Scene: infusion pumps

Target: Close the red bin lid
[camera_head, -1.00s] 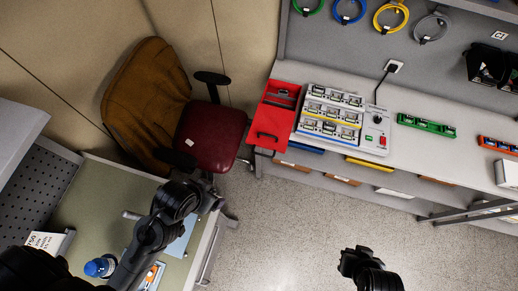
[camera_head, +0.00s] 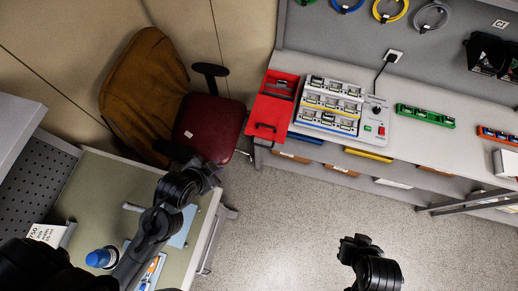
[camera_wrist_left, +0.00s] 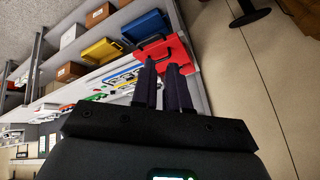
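The red bin (camera_head: 283,84) sits at the left end of the grey workbench, with some dark and pale contents showing in its back part. Its red lid (camera_head: 270,112) looks open, lying toward the bench's front edge, with a dark handle at its near end. In the left wrist view the red lid (camera_wrist_left: 178,48) shows beyond the fingertips. My left gripper (camera_head: 212,172) is left of and below the bin, apart from it. Its two fingers (camera_wrist_left: 160,68) are apart with nothing between them. My right gripper (camera_head: 354,240) is low over the floor, far from the bin; its fingers are unclear.
A grey device tray (camera_head: 331,105) stands right beside the bin. A red chair (camera_head: 210,130) stands left of the bin, near my left gripper. A side table (camera_head: 100,195) with a blue-capped bottle (camera_head: 101,258) lies under my left arm. Floor between is clear.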

